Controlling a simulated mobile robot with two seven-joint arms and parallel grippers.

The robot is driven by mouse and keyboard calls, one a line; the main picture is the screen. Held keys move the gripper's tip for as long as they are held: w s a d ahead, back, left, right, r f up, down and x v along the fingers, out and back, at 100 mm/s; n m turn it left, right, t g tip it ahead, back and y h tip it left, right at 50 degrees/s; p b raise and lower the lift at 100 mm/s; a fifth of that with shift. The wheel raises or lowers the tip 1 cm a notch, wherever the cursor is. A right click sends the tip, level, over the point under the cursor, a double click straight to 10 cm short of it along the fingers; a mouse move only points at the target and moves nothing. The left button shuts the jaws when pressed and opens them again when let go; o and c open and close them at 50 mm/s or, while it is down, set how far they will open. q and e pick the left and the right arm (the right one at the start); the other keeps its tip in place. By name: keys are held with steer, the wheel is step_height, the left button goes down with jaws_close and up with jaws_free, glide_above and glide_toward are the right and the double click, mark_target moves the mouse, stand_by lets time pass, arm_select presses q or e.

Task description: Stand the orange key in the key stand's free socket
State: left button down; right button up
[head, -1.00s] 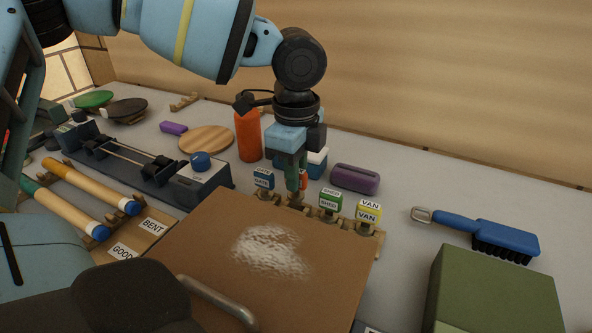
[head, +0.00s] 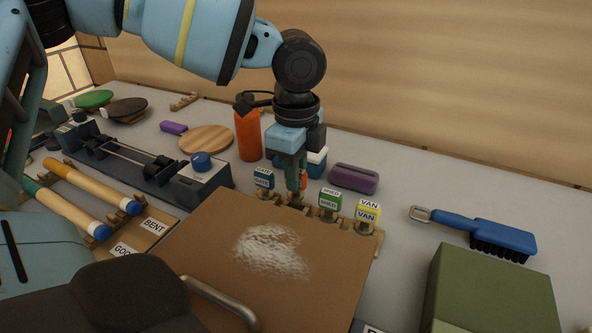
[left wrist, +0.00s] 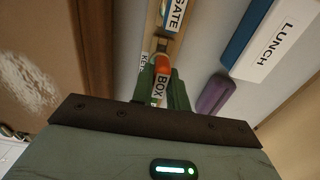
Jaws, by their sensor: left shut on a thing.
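The orange key (left wrist: 161,88), labelled BOX, is between the fingers of my left gripper (head: 296,184), which is shut on it. In the head view only a small orange part of the key (head: 303,178) shows beside the green fingers. The gripper points down over the wooden key stand (head: 348,226), between the blue GATE key (head: 264,179) and the green SHED key (head: 330,205). The yellow VAN key (head: 368,214) stands at the right end. The fingers hide the socket below and the key's lower end, so I cannot tell whether it is in the socket. My right gripper is not in view.
A brown board with a white smudge (head: 200,240) lies in front of the stand. Behind it are a purple block (head: 354,178), an orange cylinder (head: 248,137) and a LUNCH box (left wrist: 285,42). A blue brush (head: 505,238) and a green box (head: 497,285) are to the right.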

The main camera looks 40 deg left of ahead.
arm_select(q)
steer(key=shift+f, duration=1.15)
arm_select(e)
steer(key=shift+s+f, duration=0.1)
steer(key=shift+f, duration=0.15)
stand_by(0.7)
arm_select(q)
steer(key=c, duration=1.3)
jaws_free()
steer(key=shift+r, duration=0.1)
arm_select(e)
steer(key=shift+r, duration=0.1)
arm_select(q)
steer(key=shift+r+p, duration=2.85)
steer(key=shift+r, duration=1.6)
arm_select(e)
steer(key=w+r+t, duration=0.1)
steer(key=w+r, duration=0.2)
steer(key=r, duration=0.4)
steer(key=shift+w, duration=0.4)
